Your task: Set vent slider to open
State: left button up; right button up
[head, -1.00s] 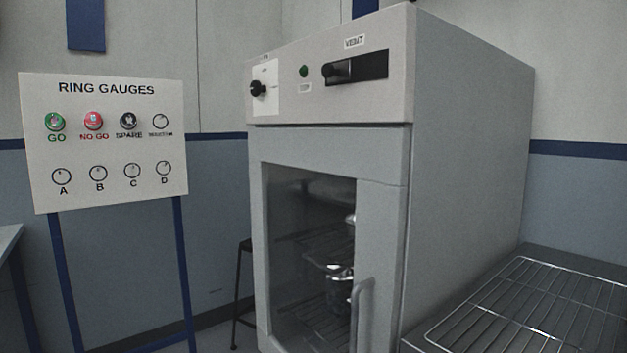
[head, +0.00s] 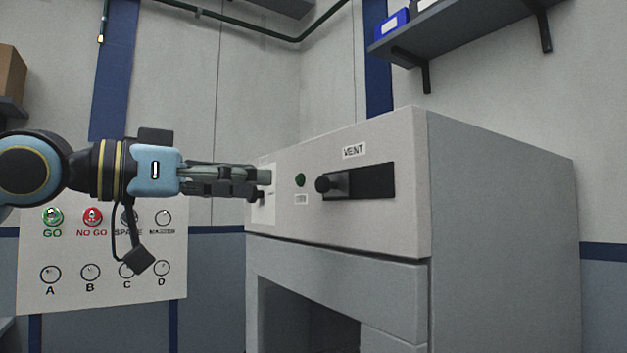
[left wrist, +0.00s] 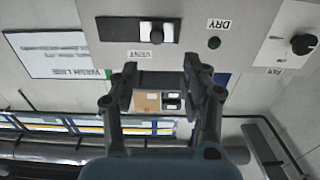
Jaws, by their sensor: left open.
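The vent slider's black knob (head: 323,184) sits at the left end of its dark slot (head: 372,181), under the VENT label (head: 354,151) on the grey oven's front panel. In the left wrist view the panel is upside down, and the knob (left wrist: 157,32) is near the right end of the slot (left wrist: 121,29). My left gripper (head: 262,184) reaches in from the left, in front of the dial plate, left of the knob and apart from it. In the left wrist view its fingers (left wrist: 160,72) are spread and empty. My right gripper is not in view.
A green lamp (head: 300,180) lies between gripper and slider. The fan dial (left wrist: 303,44) shows in the left wrist view. A ring gauge board (head: 100,290) stands behind the arm. A wall shelf (head: 470,35) is above right. Space before the slot looks clear.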

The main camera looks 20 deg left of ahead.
aim_at(319, 183)
pick_arm(q)
jog(key=shift+d+p+x, duration=0.2)
jog(key=shift+p+x, duration=1.25)
jog(key=shift+x, duration=3.55)
jog(key=shift+s, duration=0.15)
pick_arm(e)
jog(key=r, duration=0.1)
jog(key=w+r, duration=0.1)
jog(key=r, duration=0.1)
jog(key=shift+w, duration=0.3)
pick_arm(q)
jog(key=shift+c, duration=0.2)
grip_shut()
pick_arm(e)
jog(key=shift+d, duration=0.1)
